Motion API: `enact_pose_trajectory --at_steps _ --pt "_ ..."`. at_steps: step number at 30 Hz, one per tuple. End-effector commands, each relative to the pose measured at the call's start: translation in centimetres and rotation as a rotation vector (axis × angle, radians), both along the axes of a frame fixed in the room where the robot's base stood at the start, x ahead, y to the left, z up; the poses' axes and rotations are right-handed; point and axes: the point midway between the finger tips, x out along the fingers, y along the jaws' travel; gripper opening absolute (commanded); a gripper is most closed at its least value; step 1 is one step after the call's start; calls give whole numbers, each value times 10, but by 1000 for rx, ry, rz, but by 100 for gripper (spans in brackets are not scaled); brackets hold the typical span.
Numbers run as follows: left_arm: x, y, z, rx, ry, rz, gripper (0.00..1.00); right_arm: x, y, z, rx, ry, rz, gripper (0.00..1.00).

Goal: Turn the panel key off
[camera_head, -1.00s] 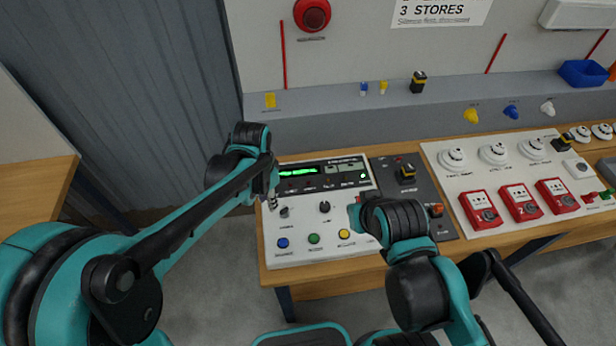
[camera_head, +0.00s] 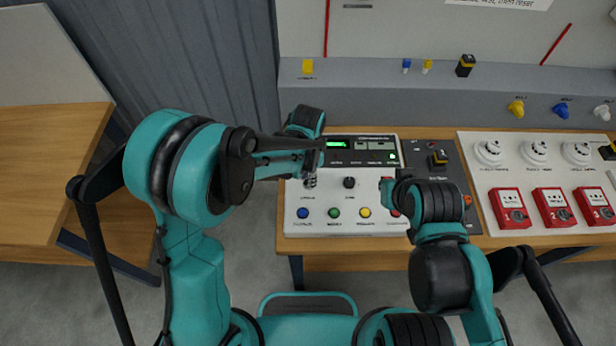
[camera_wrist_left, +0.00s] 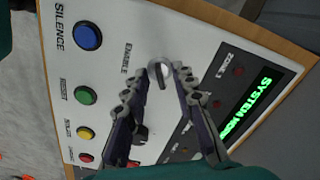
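The white control panel (camera_head: 300,215) stands on the wooden bench, with a green-lit display (camera_head: 338,144). The panel key (camera_wrist_left: 160,76), a small silver piece beside the "ENABLE" label, shows in the left wrist view. My left gripper (camera_wrist_left: 159,72) is open, with one finger on each side of the key and visible gaps between. In the head view my left gripper (camera_head: 309,180) is small over the panel's left part and covers the key. My right gripper (camera_head: 386,184) is over the panel's right edge. Its fingers are mostly hidden behind its arm.
Blue (camera_head: 303,213), green (camera_head: 334,212) and yellow (camera_head: 365,212) buttons line the panel's front. A black knob (camera_head: 349,183) is right of the key. Red call points (camera_head: 511,207) and white detectors (camera_head: 489,151) sit on a board to the right. A wooden table (camera_head: 50,140) is at left.

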Motion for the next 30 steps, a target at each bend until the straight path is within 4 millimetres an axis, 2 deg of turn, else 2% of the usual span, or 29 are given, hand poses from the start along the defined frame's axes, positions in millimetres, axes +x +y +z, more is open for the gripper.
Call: enact_pose_trajectory --at_steps 3,6,20,30 --pt "0 0 0 0 0 0 26 0 0 0 0 0 0 0" --pt "0 0 0 0 0 0 0 0 0 0 0 0 0 0" --pt "0 0 0 0 0 35 0 0 0 -2 0 0 0 0" --pt "0 0 -1 1 -1 252 0 0 0 -12 0 0 0 0"
